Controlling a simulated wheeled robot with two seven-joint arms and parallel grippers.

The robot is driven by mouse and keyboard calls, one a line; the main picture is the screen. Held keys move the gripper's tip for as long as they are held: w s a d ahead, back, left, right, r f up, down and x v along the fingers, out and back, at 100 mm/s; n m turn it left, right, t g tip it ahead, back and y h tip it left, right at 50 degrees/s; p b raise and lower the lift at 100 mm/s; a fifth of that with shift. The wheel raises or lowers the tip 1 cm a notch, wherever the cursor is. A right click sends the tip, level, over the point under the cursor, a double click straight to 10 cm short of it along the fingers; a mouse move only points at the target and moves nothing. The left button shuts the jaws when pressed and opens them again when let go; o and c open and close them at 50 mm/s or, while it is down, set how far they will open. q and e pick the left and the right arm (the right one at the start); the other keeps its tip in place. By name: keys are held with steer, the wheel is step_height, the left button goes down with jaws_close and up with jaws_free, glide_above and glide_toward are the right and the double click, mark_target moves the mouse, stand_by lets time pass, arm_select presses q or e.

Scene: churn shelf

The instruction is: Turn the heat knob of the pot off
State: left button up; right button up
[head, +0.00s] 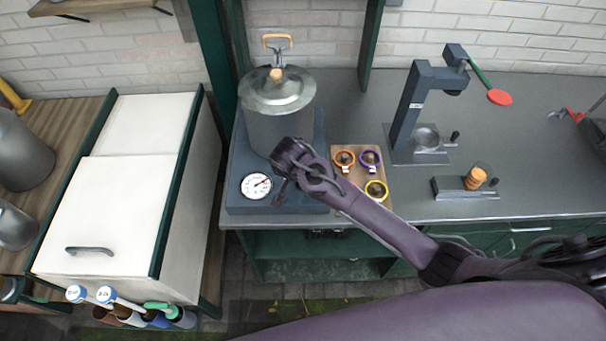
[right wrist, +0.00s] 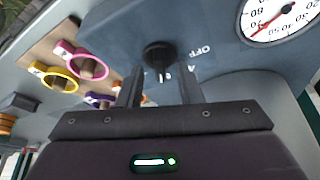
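The metal pot (head: 275,130) with its lid stands on a dark blue-grey heater base (head: 245,203) in the head view. The OFF lettering is just right of the knob. My right gripper (right wrist: 160,85) is open, one fingertip to each side below the knob; I cannot tell whether they touch it. In the head view my right gripper (head: 285,177) hides the knob. My left gripper is out of view.
A round dial gauge (head: 256,186) is on the base left of my gripper. A wooden board (head: 350,205) with orange, purple and yellow rings lies close on the right. A lever press (head: 412,105) stands further right. A white cabinet (head: 110,200) is at left.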

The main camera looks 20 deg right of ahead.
steer(key=shift+f, duration=0.2)
steer(key=shift+c, duration=0.3)
jaws_close()
